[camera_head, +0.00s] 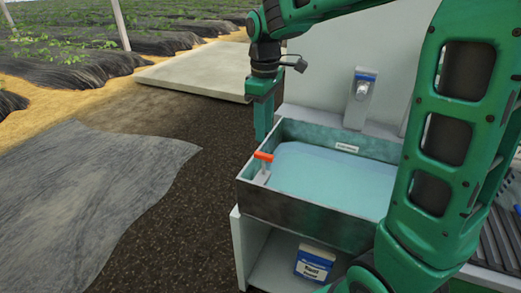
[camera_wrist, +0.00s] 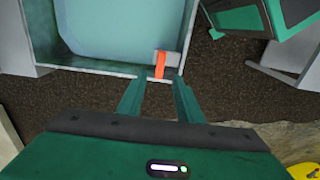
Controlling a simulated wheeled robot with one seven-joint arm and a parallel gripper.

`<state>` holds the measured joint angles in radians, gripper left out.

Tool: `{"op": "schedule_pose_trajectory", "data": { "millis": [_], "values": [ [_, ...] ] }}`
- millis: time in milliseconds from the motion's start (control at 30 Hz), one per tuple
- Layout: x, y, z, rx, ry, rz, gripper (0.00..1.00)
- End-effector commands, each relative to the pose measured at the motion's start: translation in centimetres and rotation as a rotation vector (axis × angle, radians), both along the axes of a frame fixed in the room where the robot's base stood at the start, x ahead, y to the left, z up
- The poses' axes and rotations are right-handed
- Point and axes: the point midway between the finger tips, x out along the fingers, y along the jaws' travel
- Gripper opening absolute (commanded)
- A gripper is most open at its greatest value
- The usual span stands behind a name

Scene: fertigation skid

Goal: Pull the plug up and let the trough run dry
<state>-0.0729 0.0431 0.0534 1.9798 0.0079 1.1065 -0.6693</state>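The plug is a pale upright piece with an orange handle (camera_head: 264,156) on top, at the near left corner of the trough (camera_head: 300,208). The trough is a grey box holding pale blue water (camera_head: 330,180). In the wrist view the orange handle (camera_wrist: 160,65) lies just beyond the fingertips, near the trough wall. The plug's lower end is not clear to see.
A white dispenser (camera_head: 361,97) stands at the trough's back. A blue and white container (camera_head: 315,262) sits on the shelf below the trough. Dark soil and a pale slab (camera_head: 195,72) lie to the left. A yellow object (camera_wrist: 304,171) shows at the wrist view's lower right.

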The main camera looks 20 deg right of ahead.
Motion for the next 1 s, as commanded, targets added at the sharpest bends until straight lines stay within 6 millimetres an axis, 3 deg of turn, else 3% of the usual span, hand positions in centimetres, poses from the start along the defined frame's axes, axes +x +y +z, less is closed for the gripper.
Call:
{"op": "schedule_pose_trajectory", "data": {
  "millis": [200,400,600,867,1000],
  "values": [
    [-0.1,0.0,-4.0,-0.001,0.004,-0.002,0.33],
    [0.0,0.0,-6.7,0.0,0.001,-0.002,0.33],
    [0.0,0.0,-7.9,-0.001,0.001,-0.002,0.33],
    [0.0,0.0,-8.0,-0.001,-0.001,-0.003,0.33],
    [0.0,0.0,-7.9,-0.001,-0.001,-0.003,0.04]
  ]
}}
